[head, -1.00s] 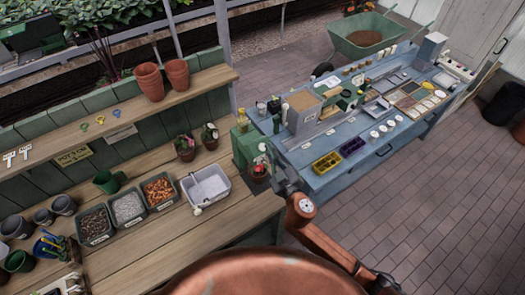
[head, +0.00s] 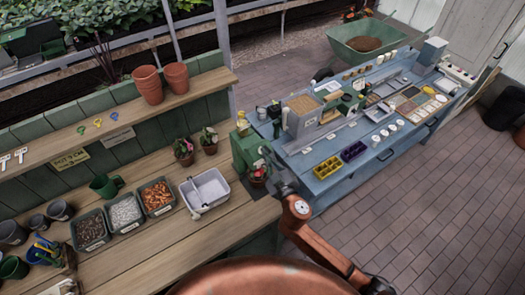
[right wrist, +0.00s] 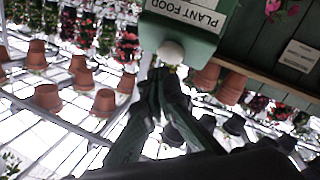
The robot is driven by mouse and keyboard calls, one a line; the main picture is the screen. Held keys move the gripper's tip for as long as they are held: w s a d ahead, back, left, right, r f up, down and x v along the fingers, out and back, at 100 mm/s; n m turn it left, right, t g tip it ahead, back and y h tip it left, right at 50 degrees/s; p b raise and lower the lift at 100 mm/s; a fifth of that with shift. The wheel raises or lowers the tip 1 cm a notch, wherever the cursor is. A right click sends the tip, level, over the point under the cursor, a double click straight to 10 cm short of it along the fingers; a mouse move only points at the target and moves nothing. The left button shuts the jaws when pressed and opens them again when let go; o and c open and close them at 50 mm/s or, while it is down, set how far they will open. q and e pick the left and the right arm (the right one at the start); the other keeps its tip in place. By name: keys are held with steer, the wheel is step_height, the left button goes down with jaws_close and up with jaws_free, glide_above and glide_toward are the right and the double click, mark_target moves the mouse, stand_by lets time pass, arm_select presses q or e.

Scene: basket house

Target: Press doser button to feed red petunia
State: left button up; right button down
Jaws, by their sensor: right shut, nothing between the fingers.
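The green doser (head: 248,150) stands at the right end of the wooden bench in the head view. In the right wrist view the doser (right wrist: 188,28) carries a "PLANT FOOD" label. Its pale round button (right wrist: 172,51) sticks out at the lower edge. The red petunia (head: 258,172) is in a small pot under the doser, partly hidden by my right arm. My right gripper (right wrist: 166,76) is shut and empty, its tips just short of or at the button; contact cannot be told. In the head view my right gripper (head: 272,168) is small beside the doser. My left gripper is not in view.
A grey-white tub (head: 205,190) and two potted plants (head: 197,145) stand left of the doser. The blue bench (head: 335,180) with trays and cups lies to the right. A shelf with terracotta pots (head: 147,85) is at the back left. Brick floor is open at right.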

steer(key=shift+f, duration=0.15)
stand_by(0.8)
steer(key=shift+w+a+f+b, duration=0.15)
steer(key=shift+w+a+b, duration=0.05)
steer(key=shift+b, duration=0.2)
steer(key=shift+w+a+f+b, duration=0.25)
steer(key=shift+w+f+b, duration=0.1)
steer(key=shift+f+b, duration=0.15)
stand_by(0.8)
steer(key=shift+r, duration=0.1)
steer(key=shift+s+d+r+p, duration=0.45)
steer(key=shift+s+r+p, duration=0.2)
steer(key=shift+p, duration=0.2)
steer(key=shift+w, duration=0.1)
steer(key=s+d+r+p, duration=0.1)
steer(key=p, duration=0.1)
steer(key=s+d+r+p, duration=0.1)
steer(key=s+r+p, duration=0.1)
steer(key=shift+r, duration=0.3)
